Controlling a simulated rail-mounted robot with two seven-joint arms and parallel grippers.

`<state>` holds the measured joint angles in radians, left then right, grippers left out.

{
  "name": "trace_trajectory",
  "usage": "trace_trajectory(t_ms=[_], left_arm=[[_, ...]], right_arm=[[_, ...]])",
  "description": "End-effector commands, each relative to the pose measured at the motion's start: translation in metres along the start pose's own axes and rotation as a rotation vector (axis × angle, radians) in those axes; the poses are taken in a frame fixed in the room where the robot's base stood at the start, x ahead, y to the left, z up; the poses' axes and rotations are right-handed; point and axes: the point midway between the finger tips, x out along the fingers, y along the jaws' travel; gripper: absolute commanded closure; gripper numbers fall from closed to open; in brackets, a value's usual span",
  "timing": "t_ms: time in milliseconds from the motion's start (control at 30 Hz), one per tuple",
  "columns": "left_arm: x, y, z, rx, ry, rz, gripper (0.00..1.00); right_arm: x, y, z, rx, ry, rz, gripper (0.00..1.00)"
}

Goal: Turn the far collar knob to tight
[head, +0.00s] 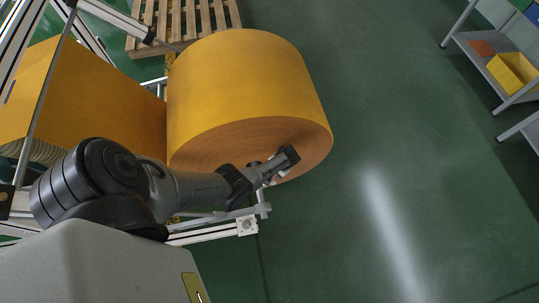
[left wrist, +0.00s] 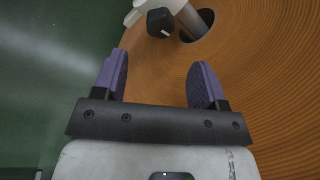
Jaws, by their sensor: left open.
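The black collar knob (left wrist: 159,22) shows at the top of the left wrist view, with a short white mark on its face. It sits on a pale collar (left wrist: 132,18) beside a light metal shaft (left wrist: 188,16), which enters a dark hole in the felt roll's end. My left gripper (left wrist: 158,72) is open, its two purple fingers apart and empty. The knob lies beyond the fingertips, roughly in line with the gap, and is not touched. In the head view my left gripper (head: 281,163) is at the near end face of the yellow felt roll (head: 240,85); the knob cannot be made out there.
A metal frame rail (head: 215,230) runs below the roll. A large yellow block (head: 85,100) stands left of it. A wooden pallet (head: 180,22) lies behind. A shelf with a yellow bin (head: 513,72) is at right. The green floor between is clear.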

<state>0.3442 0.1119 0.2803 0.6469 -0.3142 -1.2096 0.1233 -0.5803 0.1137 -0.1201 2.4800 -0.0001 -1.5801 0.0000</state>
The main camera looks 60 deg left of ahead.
Motion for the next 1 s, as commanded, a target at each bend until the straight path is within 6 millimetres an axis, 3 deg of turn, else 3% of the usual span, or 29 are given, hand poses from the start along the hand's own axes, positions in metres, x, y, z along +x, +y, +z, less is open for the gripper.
trace_trajectory(t_ms=[100,333,1000], left_arm=[[-0.024,-0.001,0.001,0.0,0.002,0.0,0.34],[-0.046,-0.001,0.0,0.001,0.0,0.0,0.34],[-0.051,0.0,0.0,0.0,0.0,0.0,0.34]], right_arm=[[-0.015,0.001,-0.005,-0.002,0.0,0.002,1.0],[-0.025,0.004,-0.007,-0.009,-0.001,0.007,1.0],[-0.026,0.002,-0.008,-0.003,-0.001,0.003,1.0]])
